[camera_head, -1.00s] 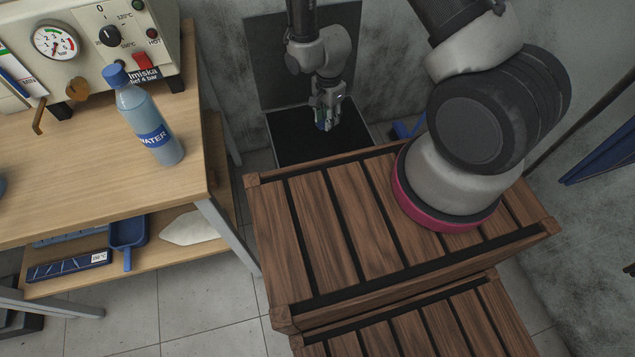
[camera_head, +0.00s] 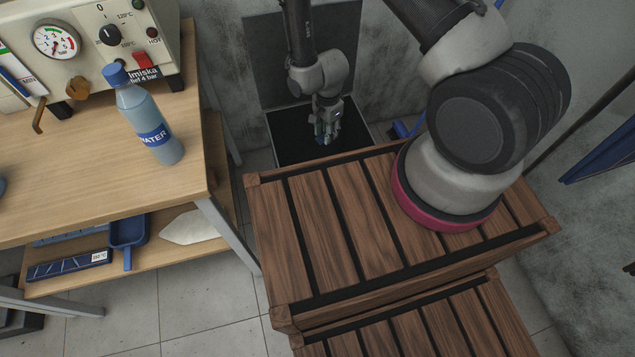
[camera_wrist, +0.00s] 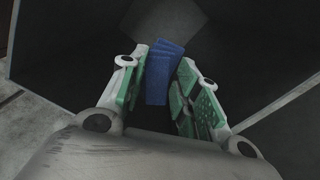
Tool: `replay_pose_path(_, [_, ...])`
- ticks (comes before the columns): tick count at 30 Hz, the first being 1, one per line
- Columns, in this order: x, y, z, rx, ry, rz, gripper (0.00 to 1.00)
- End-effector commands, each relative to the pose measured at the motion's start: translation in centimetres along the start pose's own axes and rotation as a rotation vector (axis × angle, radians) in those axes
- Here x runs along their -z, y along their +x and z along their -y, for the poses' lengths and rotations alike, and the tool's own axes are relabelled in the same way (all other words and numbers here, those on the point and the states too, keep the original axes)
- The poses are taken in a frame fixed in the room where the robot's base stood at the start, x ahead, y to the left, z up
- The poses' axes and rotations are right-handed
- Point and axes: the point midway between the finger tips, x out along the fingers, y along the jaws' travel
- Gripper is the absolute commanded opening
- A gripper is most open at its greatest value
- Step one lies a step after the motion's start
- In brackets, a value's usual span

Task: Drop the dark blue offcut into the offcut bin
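The dark blue offcut (camera_wrist: 163,72) is a small flat-sided block between the green-padded fingertips of my gripper in the wrist view. My gripper (camera_wrist: 163,62) is shut on it, with a fingertip against each side. In the head view my gripper (camera_head: 327,133) points down over the dark opening of the offcut bin (camera_head: 290,135), behind the wooden crate. The offcut is small there and partly hidden by the fingers. The wrist view shows the bin's dark inner walls (camera_wrist: 60,55) around the gripper. The bin's floor is too dark to judge clearly.
A slatted wooden crate (camera_head: 335,225) stands in front of the bin. A workbench (camera_head: 70,190) at the left holds a water bottle (camera_head: 150,125) and a heater unit with a gauge (camera_head: 55,40). A dark upright panel (camera_head: 265,60) stands behind the bin. A wall is at the right.

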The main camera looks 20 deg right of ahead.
Motion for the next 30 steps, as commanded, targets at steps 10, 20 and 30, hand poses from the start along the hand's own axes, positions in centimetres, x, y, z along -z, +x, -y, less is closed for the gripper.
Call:
replay_pose_path(10, [0.0,0.0,0.0,0.000,0.000,0.000,0.53])
replay_pose_path(20, [0.0,-4.3,0.2,0.005,0.000,0.000,0.53])
replay_pose_path(30, [0.0,-10.9,0.1,0.003,0.000,0.000,0.53])
